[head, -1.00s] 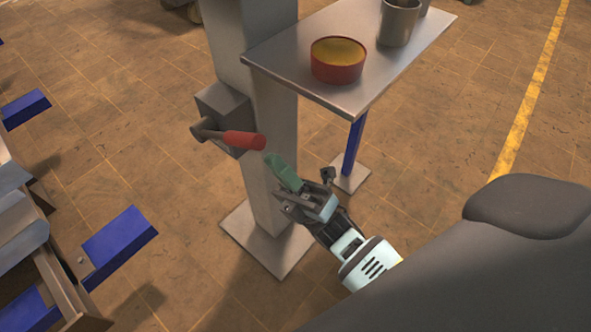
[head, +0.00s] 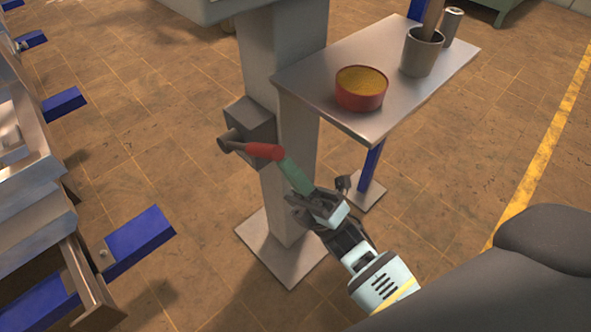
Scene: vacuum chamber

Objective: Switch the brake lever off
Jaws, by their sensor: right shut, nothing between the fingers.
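The brake lever has a red grip (head: 264,151) and sticks out from a grey box (head: 250,121) on the side of a grey post. The grip lies nearly level and points right, tilted slightly down. My right gripper (head: 290,168) is shut and empty, with green fingers, and comes up from the lower right. Its fingertips are at the free end of the red grip; I cannot tell whether they touch it. My left gripper is not in view.
A grey shelf (head: 440,62) right of the post (head: 283,110) holds a red tin (head: 361,88), a grey cup (head: 421,52) and a small can (head: 452,26).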

